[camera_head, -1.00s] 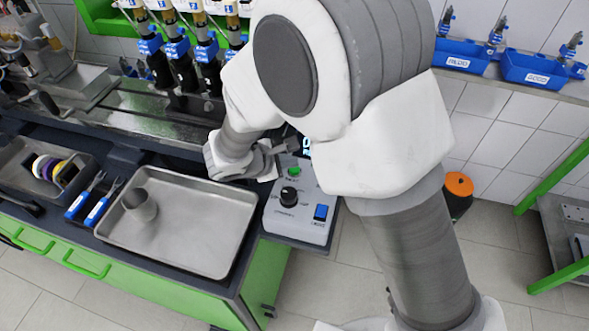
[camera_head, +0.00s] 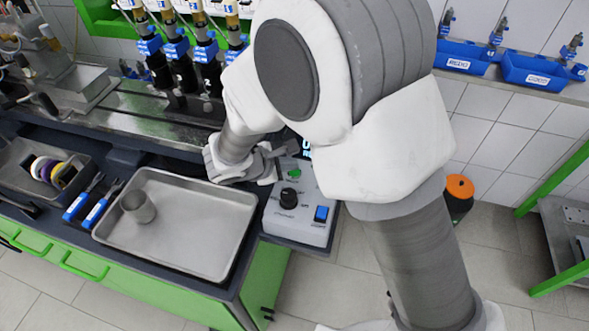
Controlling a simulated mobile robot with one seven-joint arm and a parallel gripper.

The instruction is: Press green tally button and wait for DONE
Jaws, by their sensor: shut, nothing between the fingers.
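The green tally button (camera_head: 295,173) is on the top face of a light grey control box (camera_head: 308,231) at the right end of the bench. The box also carries a black knob (camera_head: 289,197) and a blue switch (camera_head: 321,214). A small display (camera_head: 306,149) with blue characters is mostly hidden behind my arm; I cannot read it. My gripper (camera_head: 283,149) is just above and left of the green button, seen from the side and partly covered by my arm. Its fingers are shut and empty. I cannot tell any contact with the button.
A metal tray (camera_head: 205,215) holding a metal cup (camera_head: 139,207) lies left of the box. Blue-handled tools (camera_head: 90,205) and a bin with tape rolls (camera_head: 50,170) are further left. Pump units (camera_head: 190,60) stand behind. Floor to the right is partly open.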

